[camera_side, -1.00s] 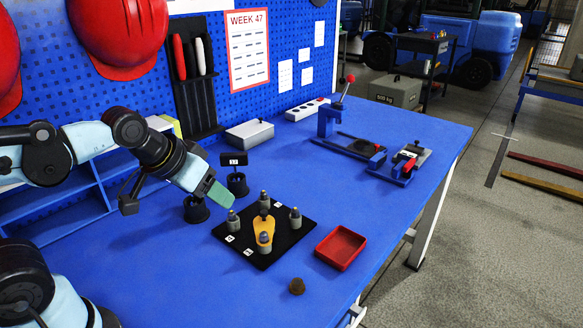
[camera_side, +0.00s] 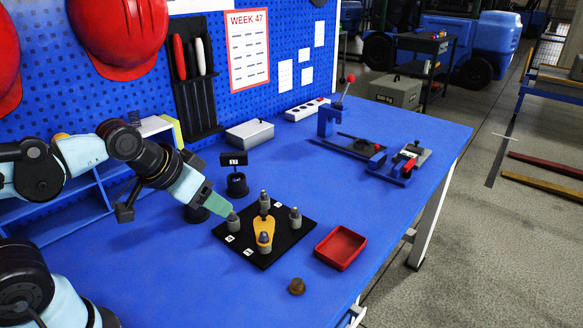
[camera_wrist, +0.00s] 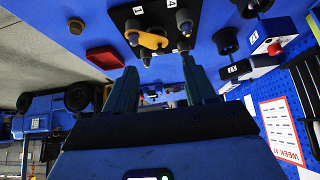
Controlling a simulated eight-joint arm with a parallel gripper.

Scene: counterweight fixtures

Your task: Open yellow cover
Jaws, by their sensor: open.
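The yellow cover (camera_side: 263,227) lies flat at the middle of a black square board (camera_side: 285,246), among grey pegs with dark tops; one peg (camera_side: 265,243) stands at its near end. In the wrist view the yellow cover (camera_wrist: 153,41) shows near the top, partly masked by dark pegs. My gripper (camera_side: 222,208) has green fingers and hangs at the board's left edge, close to the left peg (camera_side: 233,222), apart from the cover. In the wrist view my gripper (camera_wrist: 158,65) has its fingers spread with nothing between them. I cannot tell if a finger touches the left peg.
A red tray (camera_side: 341,248) lies right of the board, and a small brown knob (camera_side: 297,286) in front. Black cups (camera_side: 237,186) and a small black sign (camera_side: 233,159) stand behind. Blue clamp fixtures (camera_side: 350,146) stand far right. The table's right middle is clear.

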